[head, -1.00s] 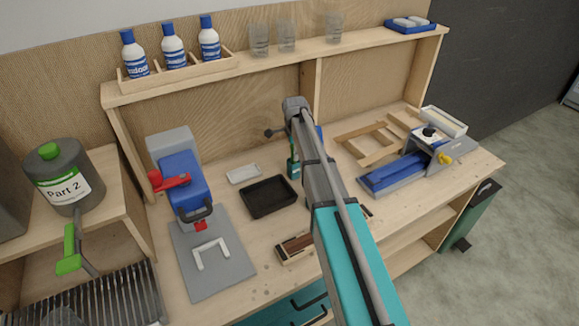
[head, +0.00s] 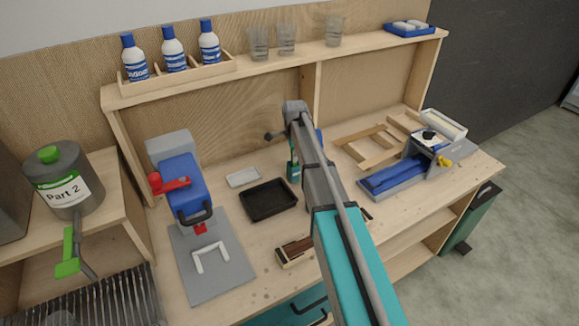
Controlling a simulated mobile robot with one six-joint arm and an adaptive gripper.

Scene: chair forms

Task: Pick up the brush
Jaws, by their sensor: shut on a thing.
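A brown wooden piece with dark strips (head: 294,252) lies near the bench's front edge, left of my arm. It may be the brush, but I cannot tell for sure. Its right end passes behind my arm. A small brown bit (head: 367,214) shows on the arm's other side; I cannot tell whether it is the same piece. My arm reaches in from the bottom right and bends at the middle of the bench. My gripper and its fingers are hidden behind the arm, so any contact with the brush is out of sight.
A black tray (head: 268,200) and a white dish (head: 243,177) stand left of my arm. A blue press with a red lever (head: 180,190) is further left. Wooden frame pieces (head: 370,148) and a blue clamp fixture (head: 395,178) are at right. Glasses (head: 287,40) stand on the shelf.

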